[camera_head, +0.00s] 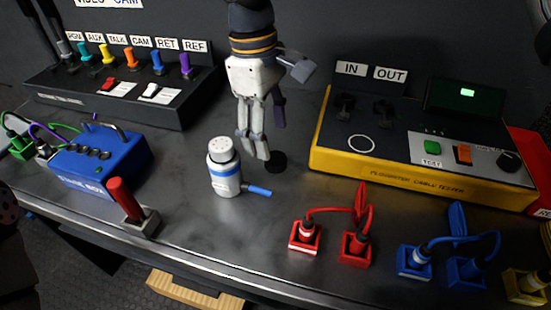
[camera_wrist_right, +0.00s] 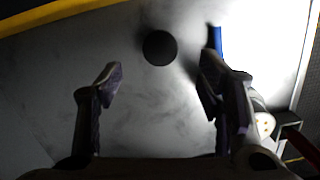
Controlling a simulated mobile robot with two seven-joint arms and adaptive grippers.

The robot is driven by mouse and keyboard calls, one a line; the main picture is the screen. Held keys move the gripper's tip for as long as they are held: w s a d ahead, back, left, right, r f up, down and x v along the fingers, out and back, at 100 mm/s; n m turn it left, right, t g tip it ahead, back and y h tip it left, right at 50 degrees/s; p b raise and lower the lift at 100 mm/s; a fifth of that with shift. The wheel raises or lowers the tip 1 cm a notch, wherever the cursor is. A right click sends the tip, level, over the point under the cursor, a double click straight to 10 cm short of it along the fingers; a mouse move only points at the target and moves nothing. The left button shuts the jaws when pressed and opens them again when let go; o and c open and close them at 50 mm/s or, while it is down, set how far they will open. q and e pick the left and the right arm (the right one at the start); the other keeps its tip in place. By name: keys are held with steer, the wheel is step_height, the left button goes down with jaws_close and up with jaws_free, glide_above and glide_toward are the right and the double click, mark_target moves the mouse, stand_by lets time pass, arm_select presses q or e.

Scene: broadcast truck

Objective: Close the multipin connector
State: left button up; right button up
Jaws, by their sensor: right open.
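The multipin connector (camera_head: 225,170) stands upright on the bench, a white cylinder with a blue band and a pinned top. Its blue lever (camera_head: 257,191) sticks out low to the right. My right gripper (camera_head: 264,140) is open and empty, pointing down just right of and behind the connector. My left gripper is not in view.
A black disc (camera_head: 277,162) lies on the bench near the right fingertips. A blue stage box (camera_head: 100,160) and red-handled switch (camera_head: 132,205) stand left. A yellow cable tester (camera_head: 400,170) stands right. Red (camera_head: 357,245) and blue (camera_head: 470,268) cabled connectors sit at front right.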

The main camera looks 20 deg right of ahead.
mark_target(275, 158)
steer(key=f, duration=0.3)
steer(key=s+f, duration=0.1)
steer(key=f, duration=0.1)
steer(key=shift+d, duration=0.4)
steer(key=c, duration=0.8)
